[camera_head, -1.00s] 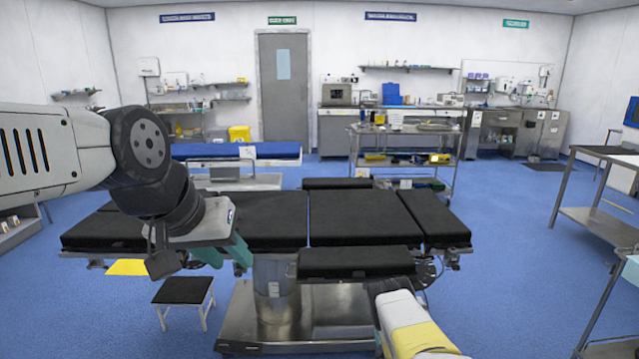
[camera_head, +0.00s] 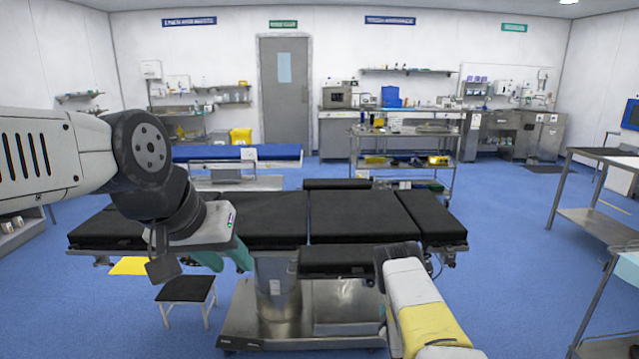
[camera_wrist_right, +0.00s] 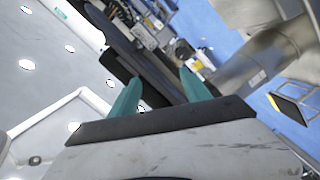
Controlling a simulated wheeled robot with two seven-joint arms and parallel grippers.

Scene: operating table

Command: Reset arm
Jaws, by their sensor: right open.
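My left gripper (camera_head: 228,258) hangs at the left in the head view, below my grey and black left arm, in front of the operating table (camera_head: 360,216). Its teal fingers are partly hidden behind its own wrist, so I cannot tell how far apart they are. My right arm (camera_head: 425,305) shows as a white and yellow link at the lower centre right. In the right wrist view my right gripper (camera_wrist_right: 160,85) has two teal fingers spread apart with nothing between them. The black table pads lie beyond its fingertips.
A black-topped stool (camera_head: 187,288) stands at lower left. A metal cart (camera_head: 405,133) with supplies stands behind the table. Steel side tables (camera_head: 600,220) stand at the right. Blue floor (camera_head: 510,260) is clear between the operating table and the right side tables.

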